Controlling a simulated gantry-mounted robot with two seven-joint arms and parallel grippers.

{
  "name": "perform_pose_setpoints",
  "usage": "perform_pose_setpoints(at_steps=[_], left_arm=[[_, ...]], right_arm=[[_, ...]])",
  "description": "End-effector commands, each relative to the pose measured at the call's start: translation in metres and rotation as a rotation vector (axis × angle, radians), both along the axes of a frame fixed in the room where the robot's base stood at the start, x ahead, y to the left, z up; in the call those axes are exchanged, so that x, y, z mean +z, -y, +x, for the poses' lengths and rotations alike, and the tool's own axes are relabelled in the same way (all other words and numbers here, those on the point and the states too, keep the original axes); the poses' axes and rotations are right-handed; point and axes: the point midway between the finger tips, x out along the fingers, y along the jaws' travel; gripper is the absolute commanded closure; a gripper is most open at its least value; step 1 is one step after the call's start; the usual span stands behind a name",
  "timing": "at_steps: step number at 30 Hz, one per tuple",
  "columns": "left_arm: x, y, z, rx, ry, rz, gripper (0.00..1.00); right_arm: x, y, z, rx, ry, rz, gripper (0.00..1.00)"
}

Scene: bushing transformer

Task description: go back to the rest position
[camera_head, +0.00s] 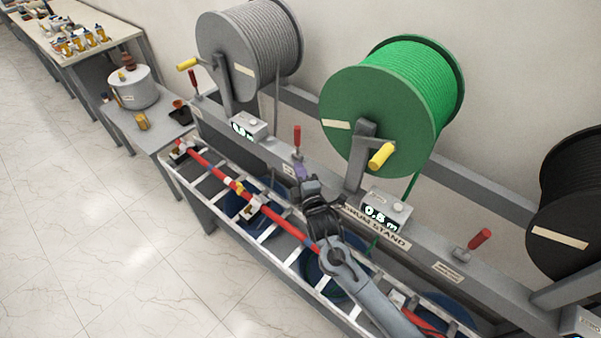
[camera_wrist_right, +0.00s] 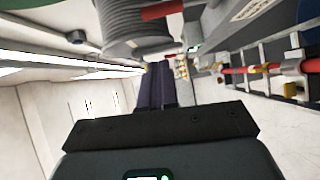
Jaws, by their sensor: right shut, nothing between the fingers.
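My right gripper (camera_head: 302,171) is over the drum stand, between the grey drum and the green drum. Its arm comes in from the bottom right. In the right wrist view its two dark purple fingers (camera_wrist_right: 158,84) lie together, with nothing between them. The green cable drum (camera_head: 375,105) with its yellow crank is just right of the gripper, and the grey cable drum (camera_head: 262,45) is at the upper left. I cannot tell whether the fingertips touch the stand. My left gripper is not in view.
A red cable (camera_head: 275,215) runs along the ladder-like tray (camera_head: 205,187) below my right arm. Red-handled levers (camera_head: 297,136) stand on the drum stand (camera_head: 430,262). A black drum (camera_head: 570,200) is at the right. A side table (camera_head: 160,138) carries a pot. The floor at left is clear.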

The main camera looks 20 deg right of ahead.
Motion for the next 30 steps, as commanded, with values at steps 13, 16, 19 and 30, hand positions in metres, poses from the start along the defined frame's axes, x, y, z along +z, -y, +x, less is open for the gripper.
perform_pose_setpoints(at_steps=[13,16,19,30], left_arm=[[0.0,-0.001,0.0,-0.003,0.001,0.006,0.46],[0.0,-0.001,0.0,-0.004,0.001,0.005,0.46],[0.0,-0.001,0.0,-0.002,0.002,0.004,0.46],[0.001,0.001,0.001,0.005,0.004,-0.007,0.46]], right_arm=[[0.0,0.0,-0.004,0.0,0.0,0.0,1.0],[0.0,0.0,-0.004,0.0,-0.001,0.0,1.0],[-0.007,0.0,-0.007,0.001,-0.012,0.0,1.0],[-0.13,0.008,-0.118,-0.004,-0.236,0.039,1.0]])
